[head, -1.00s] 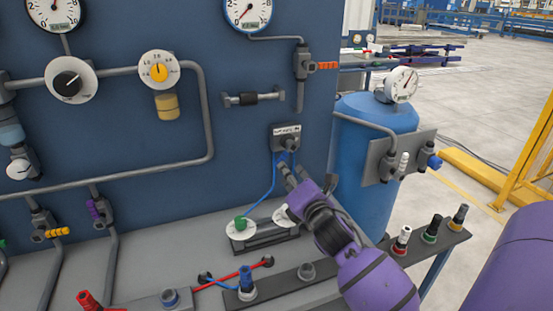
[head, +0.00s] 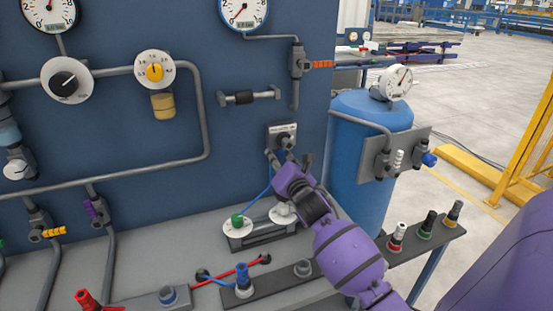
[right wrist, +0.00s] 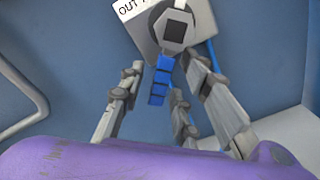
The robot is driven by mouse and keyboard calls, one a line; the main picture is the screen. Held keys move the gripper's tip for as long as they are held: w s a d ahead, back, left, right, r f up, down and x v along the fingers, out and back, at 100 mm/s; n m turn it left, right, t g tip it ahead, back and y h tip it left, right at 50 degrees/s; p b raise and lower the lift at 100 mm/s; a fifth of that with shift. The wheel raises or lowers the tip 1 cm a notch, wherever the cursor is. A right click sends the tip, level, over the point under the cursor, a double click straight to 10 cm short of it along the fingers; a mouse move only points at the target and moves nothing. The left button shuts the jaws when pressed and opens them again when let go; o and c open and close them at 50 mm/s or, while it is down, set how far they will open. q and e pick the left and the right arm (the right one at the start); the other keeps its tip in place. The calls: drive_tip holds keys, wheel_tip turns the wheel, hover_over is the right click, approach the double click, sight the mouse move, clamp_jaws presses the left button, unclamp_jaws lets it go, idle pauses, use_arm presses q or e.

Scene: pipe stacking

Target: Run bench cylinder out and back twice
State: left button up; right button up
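The bench cylinder (head: 262,235) lies on the grey bench, with pale round end caps and a green fitting on its left end. A small grey valve box (head: 284,128) with a label and knob is mounted on the blue panel above it. In the right wrist view the box (right wrist: 205,20) shows part of a label reading "OUT". My right gripper (head: 288,158) is just below the box, also seen in the right wrist view (right wrist: 160,85). My left gripper is out of view.
A blue tank (head: 365,165) with a gauge stands right of the panel. Hose fittings (head: 244,282) stand on the front of the bench, and several coloured plugs (head: 398,235) stand at right. A blue hose runs from the box to the cylinder.

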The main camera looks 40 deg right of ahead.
clamp_jaws()
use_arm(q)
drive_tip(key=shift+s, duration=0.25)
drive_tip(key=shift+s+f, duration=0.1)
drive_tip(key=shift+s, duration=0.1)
